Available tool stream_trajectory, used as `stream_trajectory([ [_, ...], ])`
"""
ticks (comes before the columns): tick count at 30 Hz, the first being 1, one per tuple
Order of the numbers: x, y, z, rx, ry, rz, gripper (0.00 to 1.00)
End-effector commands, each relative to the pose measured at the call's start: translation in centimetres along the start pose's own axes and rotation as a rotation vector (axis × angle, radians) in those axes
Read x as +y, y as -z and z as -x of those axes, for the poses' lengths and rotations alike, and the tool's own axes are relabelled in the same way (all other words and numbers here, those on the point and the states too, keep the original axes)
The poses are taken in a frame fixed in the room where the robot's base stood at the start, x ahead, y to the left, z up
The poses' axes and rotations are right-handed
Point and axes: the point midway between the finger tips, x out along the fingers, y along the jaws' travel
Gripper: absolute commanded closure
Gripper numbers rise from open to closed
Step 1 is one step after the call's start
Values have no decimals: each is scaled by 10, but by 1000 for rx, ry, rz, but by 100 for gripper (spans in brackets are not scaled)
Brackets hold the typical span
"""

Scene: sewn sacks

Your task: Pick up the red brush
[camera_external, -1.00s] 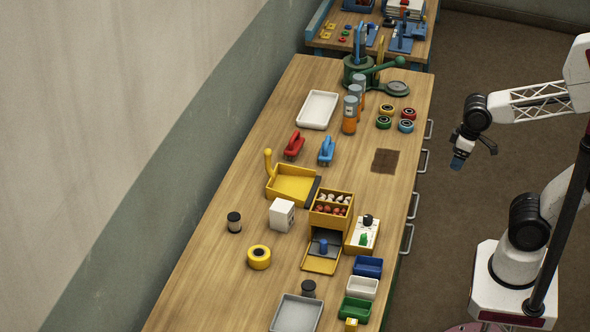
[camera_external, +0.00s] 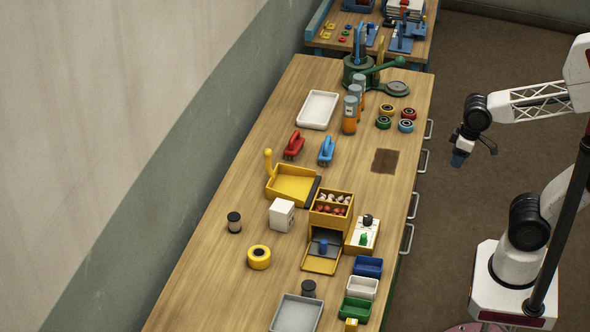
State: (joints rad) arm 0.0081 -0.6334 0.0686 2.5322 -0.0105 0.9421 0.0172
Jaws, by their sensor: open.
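The red brush (camera_external: 293,145) stands on the wooden workbench, left of a similar blue brush (camera_external: 327,150). It has a red handle on top and a dark base. My gripper (camera_external: 459,158) hangs in the air off the right side of the bench, over the floor and well apart from the brush. It is open, and I see nothing held in it.
A white tray (camera_external: 318,110) and orange bottles (camera_external: 350,115) stand behind the brushes. Coloured tape rolls (camera_external: 384,122) and a brown patch (camera_external: 385,161) are towards the right edge. The bench's left side is mostly clear.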

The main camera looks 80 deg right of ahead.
Motion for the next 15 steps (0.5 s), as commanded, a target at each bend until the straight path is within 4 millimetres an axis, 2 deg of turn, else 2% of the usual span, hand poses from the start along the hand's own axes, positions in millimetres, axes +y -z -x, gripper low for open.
stream_trajectory([
  [1, 0, 0, 0, 0, 0, 0, 57],
  [3, 0, 0, 0, 0, 0, 0, 68],
  [4, 0, 0, 0, 0, 0, 0, 68],
  [15, 2, 4, -1, -3, -11, 6, 68],
])
